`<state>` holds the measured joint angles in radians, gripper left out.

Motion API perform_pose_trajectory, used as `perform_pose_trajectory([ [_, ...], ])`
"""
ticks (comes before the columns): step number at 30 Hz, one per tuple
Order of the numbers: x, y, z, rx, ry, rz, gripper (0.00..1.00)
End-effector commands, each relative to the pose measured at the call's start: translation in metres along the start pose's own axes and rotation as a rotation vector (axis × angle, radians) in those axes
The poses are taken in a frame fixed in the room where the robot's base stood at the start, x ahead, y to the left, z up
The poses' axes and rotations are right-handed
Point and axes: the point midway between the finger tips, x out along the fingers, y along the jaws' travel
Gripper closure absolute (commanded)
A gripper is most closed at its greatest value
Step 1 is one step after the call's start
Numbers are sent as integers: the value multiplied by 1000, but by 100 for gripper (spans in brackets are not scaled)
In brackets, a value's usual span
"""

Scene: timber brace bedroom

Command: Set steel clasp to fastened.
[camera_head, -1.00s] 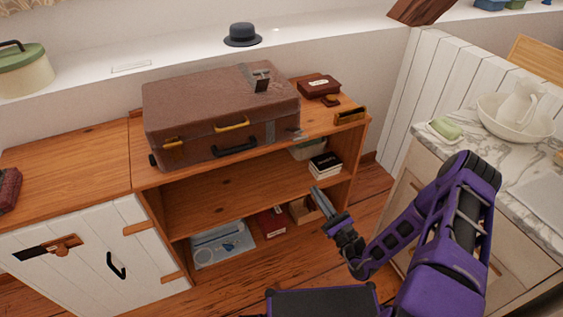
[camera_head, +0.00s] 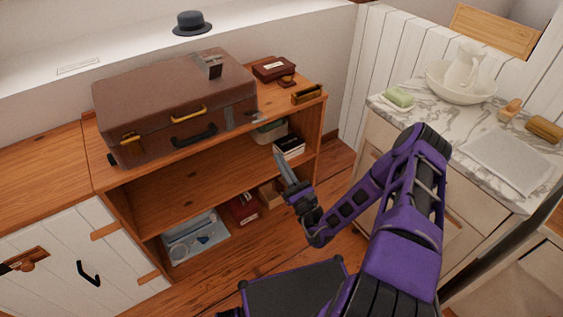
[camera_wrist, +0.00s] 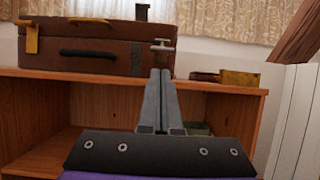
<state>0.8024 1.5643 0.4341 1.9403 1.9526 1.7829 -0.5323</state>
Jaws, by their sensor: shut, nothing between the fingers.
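A brown suitcase (camera_head: 160,100) lies shut on top of the wooden shelf unit. A grey steel flap (camera_head: 210,66) stands raised on its lid near the right; it shows dark in the wrist view (camera_wrist: 142,12). A steel plate with a protruding T-shaped piece (camera_head: 256,116) is on the suitcase front near the right corner, also in the wrist view (camera_wrist: 162,46). The flap and this piece are apart. My gripper (camera_head: 279,158) is shut and empty, in front of the shelf and below the suitcase's right end. In the wrist view its tips (camera_wrist: 160,72) appear just under the T-shaped piece.
Brass latches (camera_head: 188,113) and a dark handle (camera_head: 194,135) are on the suitcase front. A brown box (camera_head: 274,68) and a brass-coloured item (camera_head: 307,93) lie to its right. Books (camera_head: 289,147) sit on the shelf below. A marble-topped cabinet (camera_head: 420,120) stands at the right.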

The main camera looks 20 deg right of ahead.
Motion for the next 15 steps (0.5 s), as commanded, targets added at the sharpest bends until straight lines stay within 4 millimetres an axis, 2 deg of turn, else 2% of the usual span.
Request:
perform_pose_trajectory([
  [3, 28, 1, 0, -3, -3, 3, 100],
  [9, 69, 0, 1, -3, -4, 2, 100],
  [15, 95, 0, 0, -2, -2, 2, 100],
])
